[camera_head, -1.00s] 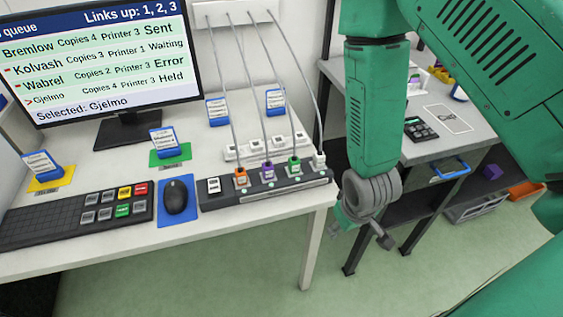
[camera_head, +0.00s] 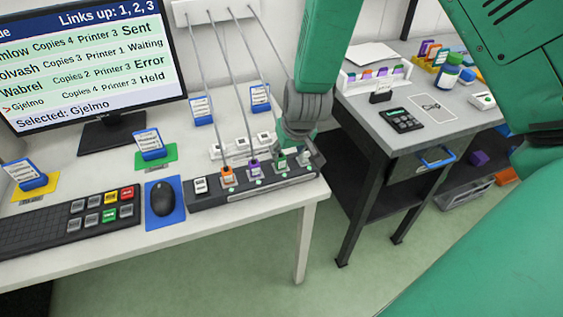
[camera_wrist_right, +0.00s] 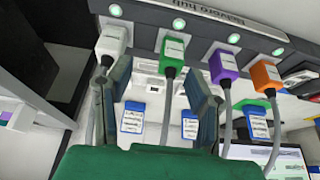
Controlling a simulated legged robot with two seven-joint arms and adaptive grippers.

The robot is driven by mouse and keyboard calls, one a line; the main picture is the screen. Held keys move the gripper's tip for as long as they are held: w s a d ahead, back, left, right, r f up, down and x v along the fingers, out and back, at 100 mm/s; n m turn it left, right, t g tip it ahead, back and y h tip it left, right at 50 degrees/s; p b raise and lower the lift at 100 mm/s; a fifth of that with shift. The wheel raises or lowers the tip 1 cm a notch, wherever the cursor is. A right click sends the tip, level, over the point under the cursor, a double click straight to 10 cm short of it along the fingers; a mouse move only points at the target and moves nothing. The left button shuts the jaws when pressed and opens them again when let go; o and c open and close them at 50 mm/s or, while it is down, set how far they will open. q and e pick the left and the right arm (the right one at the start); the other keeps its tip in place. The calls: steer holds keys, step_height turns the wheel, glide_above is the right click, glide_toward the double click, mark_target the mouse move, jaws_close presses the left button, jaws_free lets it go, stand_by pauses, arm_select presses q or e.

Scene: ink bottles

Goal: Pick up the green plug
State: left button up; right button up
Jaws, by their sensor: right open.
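The green plug (camera_head: 281,161) sits upright in the dark power strip (camera_head: 212,194), between the purple plug (camera_head: 254,167) and the white plug at the strip's right end. In the right wrist view the green plug (camera_wrist_right: 173,52) shows between the two fingers of my right gripper (camera_wrist_right: 160,88), with a gap on each side. The gripper is open and holds nothing. In the head view my right gripper (camera_head: 297,138) is just above and behind the plug and hides its cable. My left gripper is not in view.
An orange plug (camera_head: 228,174) and the purple plug stand to the left. The white plug (camera_wrist_right: 113,40) is close beside one finger. A white socket block (camera_head: 240,146) lies behind the strip. Cables rise to a wall panel. The mouse (camera_head: 162,199) and keyboard are further left.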

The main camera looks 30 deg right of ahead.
mark_target(282, 157)
steer(key=f, duration=0.1)
steer(key=w+a+f, duration=0.1)
steer(key=f, duration=0.1)
steer(key=w+f, duration=0.1)
steer(key=shift+w+a+f, duration=0.15)
steer(key=shift+a+f, duration=0.1)
steer(key=shift+f, duration=0.05)
steer(key=shift+d, duration=0.4)
jaws_close()
